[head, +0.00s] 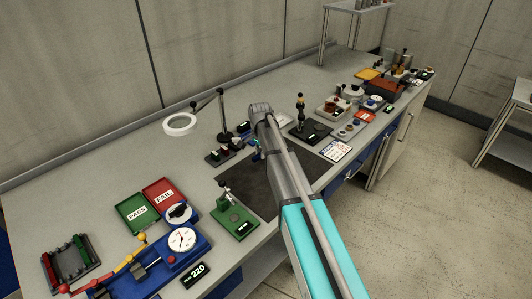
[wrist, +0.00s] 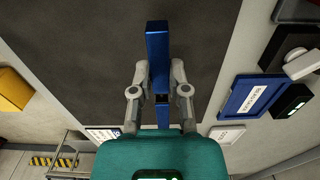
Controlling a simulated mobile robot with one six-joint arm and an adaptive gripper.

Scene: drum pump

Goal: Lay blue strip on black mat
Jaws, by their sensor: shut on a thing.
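The blue strip (wrist: 157,60) is held between the two fingers of my gripper (wrist: 160,76) in the wrist view. It runs lengthwise up the picture, with its far end past the fingertips. The black mat (wrist: 95,50) lies under the strip and gripper in the wrist view; the height between them is hard to tell. In the head view the mat (head: 248,186) is on the bench, and my arm covers its right part. My gripper's fingers are hidden behind the arm there. A small blue piece shows just left of the arm, and I cannot tell whether it is the strip.
A green base with a clamp (head: 236,221) stands at the mat's front left edge. A black stand with a post (head: 224,125) is behind the mat, and another fixture (head: 302,122) stands to its right. Green PASS (head: 136,212) and red FAIL (head: 164,194) trays lie left.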

